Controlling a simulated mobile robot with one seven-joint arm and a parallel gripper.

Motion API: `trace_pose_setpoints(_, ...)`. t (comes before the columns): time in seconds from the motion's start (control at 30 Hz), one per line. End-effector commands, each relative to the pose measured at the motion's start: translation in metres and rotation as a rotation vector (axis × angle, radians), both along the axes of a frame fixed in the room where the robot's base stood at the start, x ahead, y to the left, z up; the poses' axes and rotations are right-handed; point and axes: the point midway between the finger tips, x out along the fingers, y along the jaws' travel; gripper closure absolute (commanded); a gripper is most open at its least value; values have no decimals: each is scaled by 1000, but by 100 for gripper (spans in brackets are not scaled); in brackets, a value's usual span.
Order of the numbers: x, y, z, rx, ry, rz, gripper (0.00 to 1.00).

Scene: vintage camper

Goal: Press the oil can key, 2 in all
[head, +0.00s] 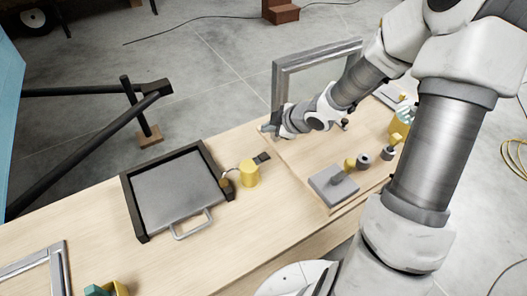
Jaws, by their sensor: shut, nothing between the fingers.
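A yellow oil can (249,174) stands upright on the wooden bench, right of the dark framed tray. A thin spout reaches out to its left. A small dark flat key (262,158) sticks out at its upper right. My gripper (269,129) is shut and empty. It is beyond the oil can and its key, near the bench's far edge, and appears apart from both. The fingertips are small and partly hidden by the gripper body. Whether the key is up or down is too small to tell.
A black-framed tray (126,199) with a grey plate and handle lies left of the can. A metal frame (280,82) stands behind my gripper. The front bench is mostly clear.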

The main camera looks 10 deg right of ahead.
Motion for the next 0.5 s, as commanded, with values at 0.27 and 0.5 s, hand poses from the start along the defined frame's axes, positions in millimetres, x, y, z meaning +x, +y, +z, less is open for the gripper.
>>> trace_pose_setpoints(0.27,0,0,-1,-1,1,-2,100)
trace_pose_setpoints(0.5,0,0,-12,0,1,-2,100)
